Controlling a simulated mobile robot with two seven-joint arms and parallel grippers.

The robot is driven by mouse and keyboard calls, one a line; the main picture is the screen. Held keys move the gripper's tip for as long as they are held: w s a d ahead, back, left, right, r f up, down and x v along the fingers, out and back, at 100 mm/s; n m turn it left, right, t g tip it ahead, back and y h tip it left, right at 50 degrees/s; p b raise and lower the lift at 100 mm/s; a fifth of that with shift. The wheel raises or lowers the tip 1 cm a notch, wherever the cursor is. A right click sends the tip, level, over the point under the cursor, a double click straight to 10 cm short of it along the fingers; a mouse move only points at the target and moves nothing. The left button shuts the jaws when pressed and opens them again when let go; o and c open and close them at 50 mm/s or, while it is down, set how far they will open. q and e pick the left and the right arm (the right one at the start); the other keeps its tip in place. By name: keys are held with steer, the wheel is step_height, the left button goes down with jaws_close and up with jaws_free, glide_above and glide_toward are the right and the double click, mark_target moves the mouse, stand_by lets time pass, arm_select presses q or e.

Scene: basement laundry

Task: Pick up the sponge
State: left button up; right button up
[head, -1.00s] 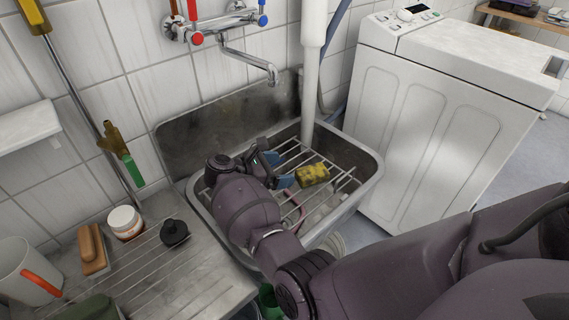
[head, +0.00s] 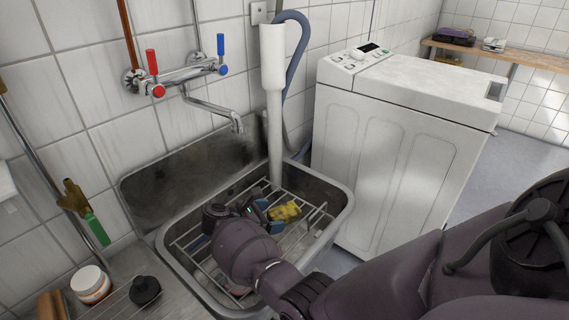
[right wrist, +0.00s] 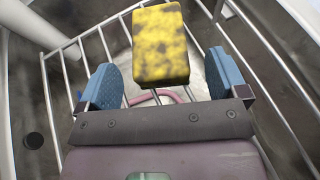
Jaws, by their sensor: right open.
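The yellow sponge with dark blotches (head: 286,210) lies on the wire rack in the sink. My right gripper (head: 269,216) reaches down into the sink, open and empty, with its blue finger pads close beside the sponge. In the right wrist view the sponge (right wrist: 160,40) is ahead of my right gripper (right wrist: 164,66), roughly centred between the pads. Its near end appears between them, with a gap on each side. I cannot tell how deep it sits between the fingers. My left gripper is not in view.
The metal sink (head: 335,222) has raised walls around the rack (head: 311,222). A white pipe (head: 274,125) rises behind the sponge, and a tap (head: 212,108) hangs above. The washing machine (head: 390,150) stands right of the sink. A jar (head: 91,285) and a black plug (head: 145,291) are at lower left.

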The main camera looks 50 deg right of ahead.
steer(key=shift+x, duration=0.8)
steer(key=c, duration=1)
steer(key=shift+r, duration=0.1)
